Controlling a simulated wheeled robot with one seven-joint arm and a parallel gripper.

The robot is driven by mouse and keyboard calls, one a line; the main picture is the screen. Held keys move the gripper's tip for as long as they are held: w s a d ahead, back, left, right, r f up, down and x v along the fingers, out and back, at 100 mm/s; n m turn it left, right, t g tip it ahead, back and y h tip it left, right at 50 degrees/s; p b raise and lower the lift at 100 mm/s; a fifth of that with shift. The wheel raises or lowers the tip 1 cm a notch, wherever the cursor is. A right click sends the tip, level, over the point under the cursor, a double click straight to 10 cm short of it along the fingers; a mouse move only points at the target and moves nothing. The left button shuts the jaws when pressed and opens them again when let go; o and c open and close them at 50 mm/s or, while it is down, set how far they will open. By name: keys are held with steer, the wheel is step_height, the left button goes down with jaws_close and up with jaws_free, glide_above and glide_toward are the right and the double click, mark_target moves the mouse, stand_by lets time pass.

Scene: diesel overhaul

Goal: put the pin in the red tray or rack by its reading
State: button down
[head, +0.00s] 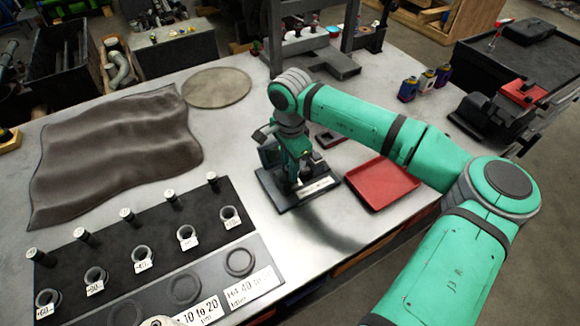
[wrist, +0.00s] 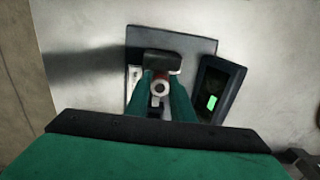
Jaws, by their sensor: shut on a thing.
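My gripper (wrist: 160,92) points down at a small measuring stand (head: 300,190) on the bench. In the wrist view its two green fingers are closed around a small round part, the pin (wrist: 161,88), seen end-on with a pale rim. The pin is at the stand's dark block (wrist: 162,62); I cannot tell whether it rests in the stand. A dark readout box (wrist: 222,85) beside the stand has a small lit green display, too small to read. The red tray (head: 383,183) lies empty right of the stand. The dark rack (head: 140,250) is at the lower left.
The rack carries several upright pins, labelled rings and range labels (head: 250,287), partly legible as "10 to 20" and "40 to". A brown cloth (head: 115,150) and a round disc (head: 216,87) lie behind it. Small bottles (head: 409,88) stand at the back right. Bare bench lies between rack and stand.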

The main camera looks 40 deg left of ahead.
steer(key=shift+r, duration=0.1)
steer(key=shift+r, duration=2.6)
